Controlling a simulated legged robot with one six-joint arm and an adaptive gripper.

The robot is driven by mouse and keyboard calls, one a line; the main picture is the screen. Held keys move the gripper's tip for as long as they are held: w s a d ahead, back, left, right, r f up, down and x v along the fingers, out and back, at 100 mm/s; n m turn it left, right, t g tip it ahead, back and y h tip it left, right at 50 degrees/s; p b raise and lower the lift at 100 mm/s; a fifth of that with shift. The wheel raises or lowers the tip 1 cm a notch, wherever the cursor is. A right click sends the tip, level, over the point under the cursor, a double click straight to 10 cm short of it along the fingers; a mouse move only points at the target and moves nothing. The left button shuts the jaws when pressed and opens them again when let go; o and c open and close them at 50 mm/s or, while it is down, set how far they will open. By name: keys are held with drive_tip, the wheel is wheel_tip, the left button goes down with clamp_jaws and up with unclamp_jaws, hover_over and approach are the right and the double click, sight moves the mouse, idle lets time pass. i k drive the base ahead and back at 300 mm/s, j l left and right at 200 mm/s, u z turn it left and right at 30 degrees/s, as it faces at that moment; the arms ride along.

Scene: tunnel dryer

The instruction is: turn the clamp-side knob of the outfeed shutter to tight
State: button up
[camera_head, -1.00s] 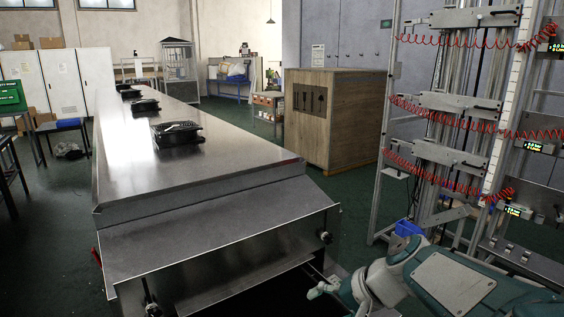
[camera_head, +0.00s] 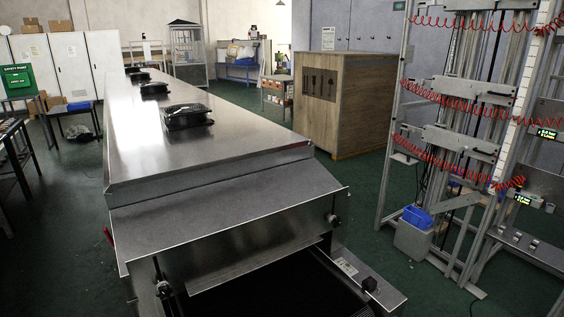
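The steel tunnel dryer (camera_head: 215,150) runs away from me, its near end facing me. A sloped metal hood (camera_head: 225,215) covers this end, and a metal panel that looks like the outfeed shutter (camera_head: 245,265) hangs beneath it over a dark opening. A black knob (camera_head: 333,220) sits at the shutter's right side and another dark knob (camera_head: 163,289) at its left. I cannot tell which is the clamp-side knob or how tight either is. My gripper is out of view.
A rail with a black knob or button (camera_head: 370,284) juts out at the lower right. A metal rack (camera_head: 450,150) with red coiled hoses stands right, with a blue bin (camera_head: 417,217) at its foot. A wooden crate (camera_head: 343,105) stands behind. Green floor between dryer and rack is clear.

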sight(164, 291)
drive_tip(key=k+u, duration=0.1)
drive_tip(key=u, duration=0.45)
drive_tip(key=i+u, duration=0.1)
drive_tip(key=u, duration=0.8)
drive_tip(key=i+j+z, duration=0.15)
drive_tip(key=j+z, duration=0.2)
drive_tip(key=j, duration=0.15)
